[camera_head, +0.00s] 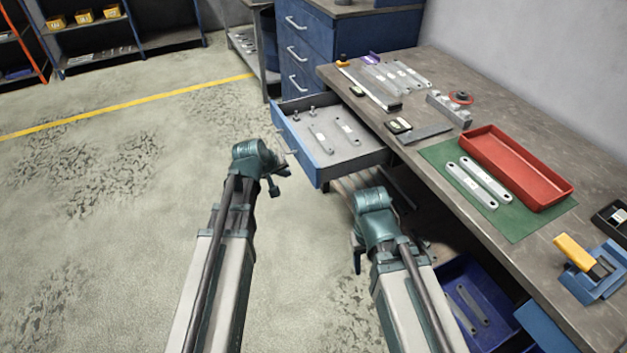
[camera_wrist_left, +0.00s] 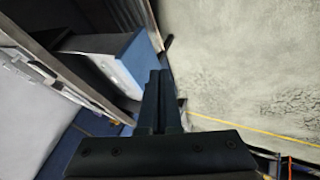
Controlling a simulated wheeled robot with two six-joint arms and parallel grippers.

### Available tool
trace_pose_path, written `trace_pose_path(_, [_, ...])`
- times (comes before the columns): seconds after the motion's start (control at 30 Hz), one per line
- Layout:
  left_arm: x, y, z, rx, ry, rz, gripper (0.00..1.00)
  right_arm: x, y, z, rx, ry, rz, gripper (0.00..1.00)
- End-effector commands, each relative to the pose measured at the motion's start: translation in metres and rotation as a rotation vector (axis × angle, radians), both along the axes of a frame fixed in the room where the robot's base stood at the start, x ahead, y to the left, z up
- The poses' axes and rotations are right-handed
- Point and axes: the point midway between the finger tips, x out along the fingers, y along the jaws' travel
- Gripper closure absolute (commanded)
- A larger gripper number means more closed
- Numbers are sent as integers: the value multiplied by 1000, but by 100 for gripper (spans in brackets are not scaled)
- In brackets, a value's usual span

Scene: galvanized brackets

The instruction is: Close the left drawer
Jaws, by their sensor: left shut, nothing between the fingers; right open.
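The left drawer (camera_head: 293,148) is blue with a grey inside and stands pulled out from under the workbench, with several metal brackets lying in it. Its blue front also shows in the left wrist view (camera_wrist_left: 140,62). My left gripper (camera_head: 275,174) is just outside the drawer's front, on its left side. In the left wrist view the fingers (camera_wrist_left: 158,92) are together and empty, close beside the drawer front; I cannot tell whether they touch it. My right gripper (camera_head: 358,252) is below and right of the drawer, apart from it and partly hidden by its own wrist.
The workbench (camera_head: 440,75) holds flat brackets, a green mat (camera_head: 437,154) and a red tray (camera_head: 498,158). A blue bin (camera_head: 490,275) sits beneath it. A blue cabinet (camera_head: 318,45) stands behind the drawer. The floor to the left is clear.

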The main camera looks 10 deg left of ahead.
Motion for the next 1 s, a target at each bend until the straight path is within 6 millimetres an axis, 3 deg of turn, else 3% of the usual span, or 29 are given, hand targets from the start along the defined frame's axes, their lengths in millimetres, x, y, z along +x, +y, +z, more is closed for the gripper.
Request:
trace_pose_path(0.17, [8,-3,-13,0,1,-2,100,0,0,-13,0,0,0,48])
trace_pose_path(0.7, [59,-19,-86,2,3,-5,100,0,0,-86,0,0,1,48])
trace_pose_path(1.0, [77,-48,-79,2,3,-5,100,0,0,-79,0,0,1,48])
